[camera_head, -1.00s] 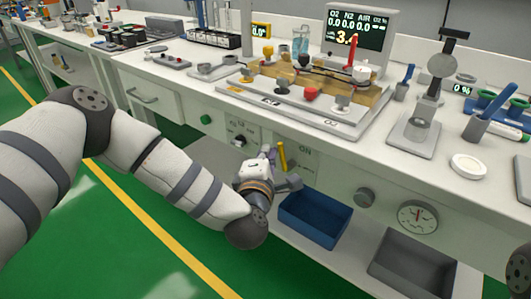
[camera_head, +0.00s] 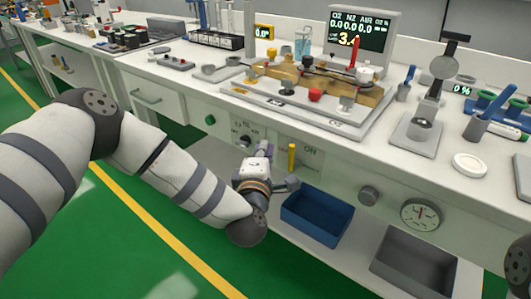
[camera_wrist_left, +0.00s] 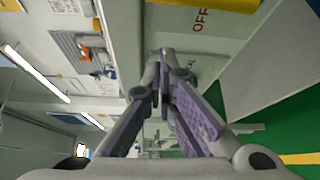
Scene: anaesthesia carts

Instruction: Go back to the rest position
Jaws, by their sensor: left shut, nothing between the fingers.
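My left gripper (camera_head: 266,150) is in front of the cart's front panel, just left of the yellow lever (camera_head: 291,158). A gap shows between them in the head view. In the left wrist view the two purple-padded fingers of the gripper (camera_wrist_left: 163,62) come together at their tips with nothing between them. A yellow part (camera_wrist_left: 235,4) shows at the top of that view, near an "OFF" label. My right gripper is out of view.
A blue bin (camera_head: 317,217) and a grey bin (camera_head: 413,262) stand on the low shelf, right of my left gripper. The worktop (camera_head: 440,172) above is crowded with equipment. The green floor (camera_head: 120,235) in front is open.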

